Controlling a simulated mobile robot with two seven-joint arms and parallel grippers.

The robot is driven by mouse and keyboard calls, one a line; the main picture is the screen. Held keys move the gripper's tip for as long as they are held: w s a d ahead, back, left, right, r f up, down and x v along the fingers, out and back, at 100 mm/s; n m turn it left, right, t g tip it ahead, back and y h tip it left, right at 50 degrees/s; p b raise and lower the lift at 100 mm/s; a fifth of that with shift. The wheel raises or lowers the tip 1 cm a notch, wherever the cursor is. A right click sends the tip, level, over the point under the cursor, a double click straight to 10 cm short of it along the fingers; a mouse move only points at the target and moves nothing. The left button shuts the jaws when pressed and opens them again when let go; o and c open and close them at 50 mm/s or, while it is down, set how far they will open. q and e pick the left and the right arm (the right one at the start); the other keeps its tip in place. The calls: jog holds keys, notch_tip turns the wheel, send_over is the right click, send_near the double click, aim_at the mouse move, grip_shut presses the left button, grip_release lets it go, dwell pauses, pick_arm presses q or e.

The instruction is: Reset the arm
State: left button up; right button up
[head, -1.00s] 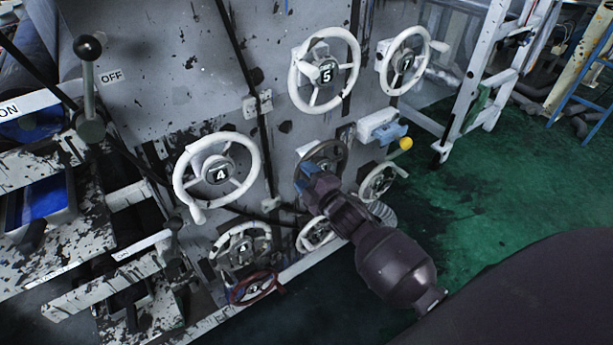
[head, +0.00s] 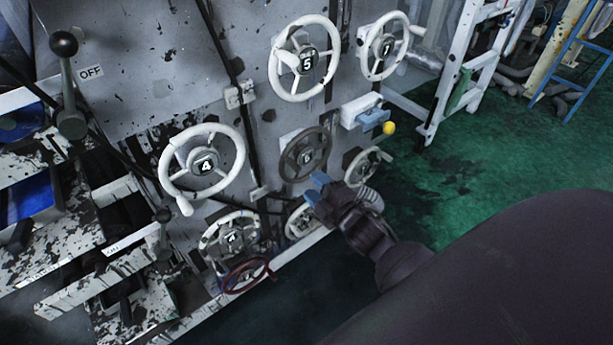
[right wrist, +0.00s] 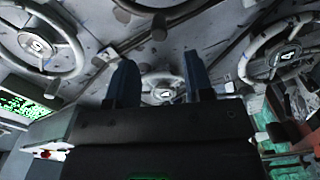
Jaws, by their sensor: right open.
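My right gripper (head: 315,187) has blue fingers and stands in front of the lower part of the grey panel, just below the dark handwheel (head: 305,154). In the right wrist view its two blue fingers (right wrist: 160,85) are apart with nothing between them. A small handwheel (right wrist: 163,90) shows beyond the gap between the fingers. My dark right arm (head: 470,275) fills the lower right of the head view. My left gripper is not in view.
White handwheels 4 (head: 202,168), 5 (head: 304,58) and 7 (head: 386,46) sit on the panel. A red handwheel (head: 246,275) is low down. A ball-topped lever (head: 66,85) stands at left. A yellow knob (head: 389,127) sticks out at right. Green floor (head: 470,180) is open at right.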

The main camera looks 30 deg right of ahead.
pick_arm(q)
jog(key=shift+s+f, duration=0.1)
pick_arm(e)
jog(key=shift+s, duration=0.55)
pick_arm(q)
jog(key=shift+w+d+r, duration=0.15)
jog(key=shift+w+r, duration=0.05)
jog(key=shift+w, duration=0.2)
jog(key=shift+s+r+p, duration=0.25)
jog(key=shift+p, duration=0.2)
pick_arm(e)
jog(key=s+a+f+m+g, duration=0.1)
jog(key=s+f+m+g, duration=0.2)
jog(key=s+m, duration=0.4)
jog(key=s+a+f+m+g+h, duration=0.1)
jog(key=s+f+m+g, duration=0.3)
jog(key=s, duration=0.8)
notch_tip(320, 180, down, 2)
jog(key=a+m, duration=0.1)
jog(key=m, duration=0.2)
jog(key=shift+a+f+h, duration=0.25)
jog(key=shift+h, duration=0.05)
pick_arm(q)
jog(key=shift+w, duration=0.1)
